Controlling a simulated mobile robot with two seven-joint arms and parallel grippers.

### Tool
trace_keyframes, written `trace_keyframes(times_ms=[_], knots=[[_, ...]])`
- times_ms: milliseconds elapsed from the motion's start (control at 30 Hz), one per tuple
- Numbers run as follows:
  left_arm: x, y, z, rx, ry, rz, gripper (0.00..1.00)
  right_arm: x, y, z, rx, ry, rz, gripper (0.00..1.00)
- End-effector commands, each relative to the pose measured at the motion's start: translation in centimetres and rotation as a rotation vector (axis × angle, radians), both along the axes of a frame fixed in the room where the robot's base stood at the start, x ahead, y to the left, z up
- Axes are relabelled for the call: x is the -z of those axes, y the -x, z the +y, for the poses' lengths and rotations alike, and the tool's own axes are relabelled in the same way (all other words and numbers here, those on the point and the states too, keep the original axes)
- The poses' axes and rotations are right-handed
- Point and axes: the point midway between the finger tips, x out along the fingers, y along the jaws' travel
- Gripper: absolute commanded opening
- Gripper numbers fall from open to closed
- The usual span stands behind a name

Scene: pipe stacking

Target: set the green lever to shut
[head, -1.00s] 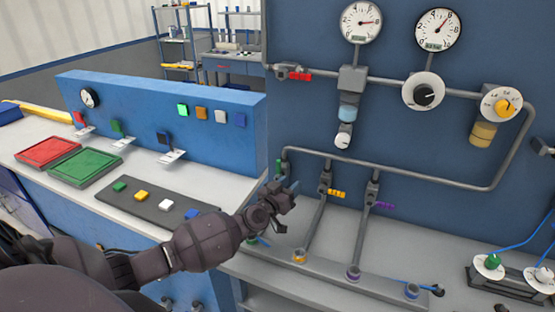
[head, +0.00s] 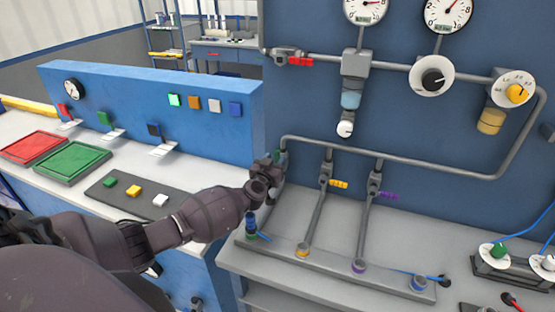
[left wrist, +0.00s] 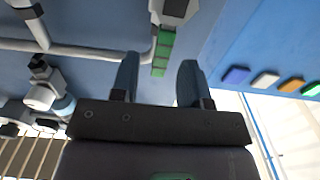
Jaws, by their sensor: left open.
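The green lever shows clearly in the left wrist view (left wrist: 162,52) as a segmented green bar. It hangs down in that picture from a grey valve body (left wrist: 175,10). In the head view my left gripper (head: 268,168) is at the left drop of the pipe and covers most of the green lever and its valve. In the left wrist view my left gripper (left wrist: 158,82) has its two fingers apart. The lever's free end lies in line with the gap, near the fingertips. I see nothing gripped. My right gripper is in neither view.
A red-handled valve (head: 300,61) is on the upper pipe. Yellow (head: 339,184) and purple (head: 388,195) levers sit on the drops to the right. The grey pipe (head: 400,160) runs beside my gripper. The blue button panel (head: 150,115) stands to the left.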

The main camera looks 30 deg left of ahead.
Motion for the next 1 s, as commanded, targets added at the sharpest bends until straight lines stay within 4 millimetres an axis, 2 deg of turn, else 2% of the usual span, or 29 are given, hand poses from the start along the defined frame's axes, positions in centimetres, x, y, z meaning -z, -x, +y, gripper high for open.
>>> trace_keyframes(times_ms=[200,633,900,1000], knots=[[0.2,-2.2,0.6,-0.001,-0.001,0.000,0.41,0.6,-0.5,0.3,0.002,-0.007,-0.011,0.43],[0.0,-2.9,0.7,0.000,0.001,0.001,0.41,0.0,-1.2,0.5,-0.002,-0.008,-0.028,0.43],[0.0,-2.9,0.7,0.000,0.001,0.001,0.00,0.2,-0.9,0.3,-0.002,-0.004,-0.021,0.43],[0.0,-2.9,0.7,0.000,0.001,0.001,0.00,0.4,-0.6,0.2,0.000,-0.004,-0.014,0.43]])
